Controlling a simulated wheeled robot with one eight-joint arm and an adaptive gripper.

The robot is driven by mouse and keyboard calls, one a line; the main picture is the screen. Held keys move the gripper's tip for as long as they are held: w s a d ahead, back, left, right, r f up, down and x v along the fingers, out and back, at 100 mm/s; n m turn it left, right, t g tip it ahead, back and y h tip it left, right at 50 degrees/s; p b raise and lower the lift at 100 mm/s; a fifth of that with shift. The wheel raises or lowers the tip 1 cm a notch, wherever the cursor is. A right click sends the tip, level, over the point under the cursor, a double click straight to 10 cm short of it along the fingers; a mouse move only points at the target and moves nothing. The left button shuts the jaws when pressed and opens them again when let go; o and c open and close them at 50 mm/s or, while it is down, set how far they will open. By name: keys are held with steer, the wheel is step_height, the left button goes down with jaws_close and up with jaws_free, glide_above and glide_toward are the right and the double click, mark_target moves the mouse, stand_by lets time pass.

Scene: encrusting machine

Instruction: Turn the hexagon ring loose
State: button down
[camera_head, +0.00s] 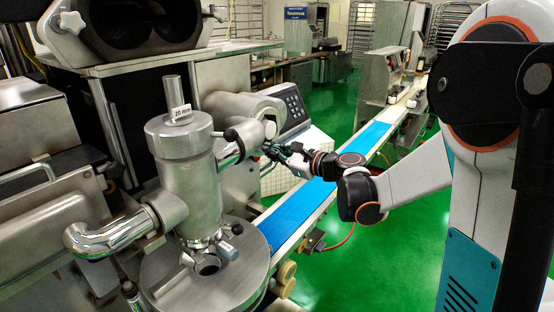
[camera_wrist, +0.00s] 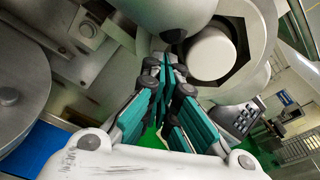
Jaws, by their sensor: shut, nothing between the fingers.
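A grey metal ring with flat, angled edges (camera_wrist: 240,50), which looks like the hexagon ring, sits around a pale round pipe end (camera_wrist: 208,54) in the wrist view. In the head view the machine's metal housing (camera_head: 245,106) and my gripper crowd that spot, and I cannot make the ring out clearly. My gripper (camera_head: 268,150) is at the machine's side, right of the upright cylinder. In the wrist view its teal fingers (camera_wrist: 165,62) are together and empty, just left of the ring. Their tips are close to a dark round knob (camera_wrist: 173,36); I cannot tell whether they touch.
The upright steel cylinder (camera_head: 190,180) with a curved pipe (camera_head: 105,238) stands above a round metal plate (camera_head: 165,278). A keypad panel (camera_head: 293,108) is behind my gripper. A blue conveyor belt (camera_head: 300,210) runs below my arm. Green floor (camera_head: 400,255) is open at right.

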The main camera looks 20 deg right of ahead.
steer(key=shift+s+a+r, duration=0.1)
steer(key=shift+a+r, duration=0.05)
steer(key=shift+r, duration=0.25)
steer(key=shift+s+a+r+p, duration=0.2)
steer(key=shift+r+p, duration=0.25)
steer(key=shift+r, duration=0.05)
stand_by(0.7)
steer(key=shift+s+a+r+m+g+y+p, duration=0.15)
steer(key=shift+r+m+p, duration=0.4)
steer(key=shift+m, duration=0.4)
steer(key=shift+a+r+m+g+y+p, duration=0.15)
steer(key=shift+r+m+p, duration=0.35)
steer(key=shift+m, duration=0.45)
step_height(320, 180, down, 5)
steer(key=b, duration=0.4)
steer(key=r+p+v, duration=0.1)
steer(key=p+v, duration=0.2)
steer(key=v, duration=0.6)
